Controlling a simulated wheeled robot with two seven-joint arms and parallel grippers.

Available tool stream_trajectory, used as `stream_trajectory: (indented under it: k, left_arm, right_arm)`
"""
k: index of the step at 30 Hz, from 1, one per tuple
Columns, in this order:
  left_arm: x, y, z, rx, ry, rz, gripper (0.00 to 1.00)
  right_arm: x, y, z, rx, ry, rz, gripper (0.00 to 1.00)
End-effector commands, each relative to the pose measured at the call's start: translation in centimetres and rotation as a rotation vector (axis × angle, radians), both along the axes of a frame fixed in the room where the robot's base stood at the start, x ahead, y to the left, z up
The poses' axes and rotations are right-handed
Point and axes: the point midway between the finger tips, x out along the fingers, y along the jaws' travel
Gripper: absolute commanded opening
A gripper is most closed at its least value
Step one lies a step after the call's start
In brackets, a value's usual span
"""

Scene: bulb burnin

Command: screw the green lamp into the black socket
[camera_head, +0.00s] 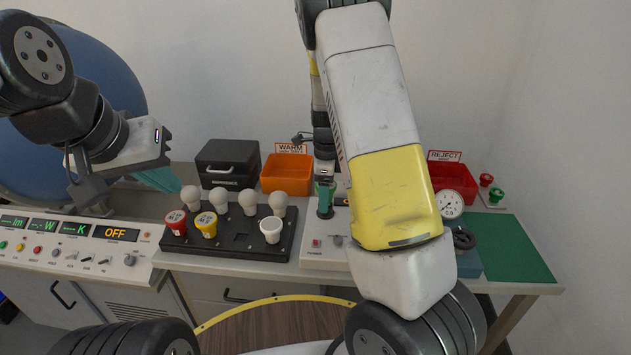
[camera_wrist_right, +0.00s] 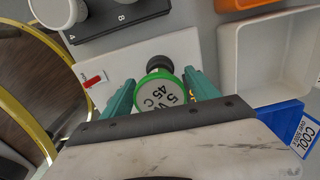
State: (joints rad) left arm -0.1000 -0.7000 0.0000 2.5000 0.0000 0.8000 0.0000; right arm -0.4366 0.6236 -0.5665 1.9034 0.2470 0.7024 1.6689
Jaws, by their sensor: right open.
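The green lamp (camera_wrist_right: 163,97), with a green rim and a pale cap marked 5 W 45 C, is between the teal fingers of my right gripper (camera_wrist_right: 163,91) in the right wrist view. That gripper is open around it. A round black part (camera_wrist_right: 159,63), which looks like the black socket, shows just beyond the lamp; I cannot tell whether the lamp is seated in it. In the head view my right gripper (camera_head: 325,193) points down over the white panel, and the lamp is hidden. My left gripper (camera_head: 158,178) hangs at the left, its finger gap unclear.
A black rack (camera_head: 240,240) holds several white bulbs and red, yellow and white lamps. Behind stand an orange bin (camera_head: 287,172), a black case (camera_head: 228,163) and a red bin (camera_head: 453,180). A gauge (camera_head: 450,204) stands right of my right arm. The green mat (camera_head: 515,250) is clear.

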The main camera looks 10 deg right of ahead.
Motion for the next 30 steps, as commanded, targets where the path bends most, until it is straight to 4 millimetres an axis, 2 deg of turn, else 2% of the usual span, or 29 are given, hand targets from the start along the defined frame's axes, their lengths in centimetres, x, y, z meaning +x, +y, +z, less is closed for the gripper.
stream_trajectory:
  k: [21, 25, 30]
  left_arm:
    - [0.00, 0.00, 0.00, 0.000, 0.000, 0.000, 0.00]
    - [0.00, 0.00, 0.00, 0.000, 0.000, 0.000, 0.00]
    - [0.00, 0.00, 0.00, 0.000, 0.000, 0.000, 0.00]
  right_arm:
    - [-0.08, -0.09, 0.01, 0.002, -0.002, 1.390, 0.69]
    - [-0.10, -0.06, 0.03, 0.001, -0.002, 1.583, 0.69]
    - [-0.10, 0.02, 0.03, 0.001, -0.002, 1.663, 0.69]
